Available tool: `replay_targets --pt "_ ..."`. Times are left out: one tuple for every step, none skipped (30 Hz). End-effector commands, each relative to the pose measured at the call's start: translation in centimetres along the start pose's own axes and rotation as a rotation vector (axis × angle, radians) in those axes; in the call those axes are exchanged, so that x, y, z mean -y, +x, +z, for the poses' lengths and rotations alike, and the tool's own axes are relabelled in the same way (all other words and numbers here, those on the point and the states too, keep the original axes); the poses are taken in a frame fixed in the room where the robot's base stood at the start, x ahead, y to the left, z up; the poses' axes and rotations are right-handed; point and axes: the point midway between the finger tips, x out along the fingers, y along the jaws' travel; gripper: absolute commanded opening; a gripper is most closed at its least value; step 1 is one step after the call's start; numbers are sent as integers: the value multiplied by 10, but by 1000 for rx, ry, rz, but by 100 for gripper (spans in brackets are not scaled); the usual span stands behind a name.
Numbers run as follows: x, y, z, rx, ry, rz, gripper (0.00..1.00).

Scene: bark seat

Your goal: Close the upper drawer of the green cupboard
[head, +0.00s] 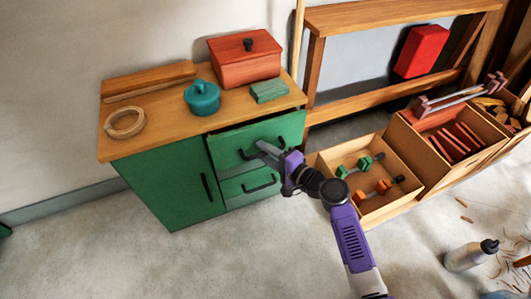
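The green cupboard (165,190) stands against the wall, with a wooden top and a door at its left. Its upper drawer (230,143) is at the right. The drawer front stands out a little from under the top, with a dark gap along its upper edge. It has a dark handle (248,155), partly hidden by my gripper. The lower drawer (232,188) looks shut. My gripper (264,147) is in front of the upper drawer, its grey fingers by the handle. I cannot tell whether they touch it or whether they are apart.
Open wooden crates (400,188) stand at the right. A bottle (464,257) is on the floor. The floor before the cupboard door is clear.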

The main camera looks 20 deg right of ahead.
Motion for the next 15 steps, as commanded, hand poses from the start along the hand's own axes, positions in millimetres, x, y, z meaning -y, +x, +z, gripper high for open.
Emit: replay_targets --pt "0 0 0 0 0 0 34" --pt "0 0 0 0 0 0 34" --pt "0 0 0 0 0 0 34" --pt "0 0 0 0 0 0 32" --pt "0 0 0 0 0 0 26" --pt "0 0 0 0 1 0 18" --pt "0 0 0 0 1 0 12" --pt "0 0 0 0 1 0 6" --pt "0 0 0 0 1 0 0" --pt "0 0 0 0 1 0 0" --pt "0 0 0 0 1 0 0" --pt "0 0 0 0 1 0 0" --pt "0 0 0 0 1 0 0" --pt "0 0 0 0 1 0 0" --pt "0 0 0 0 1 0 0"
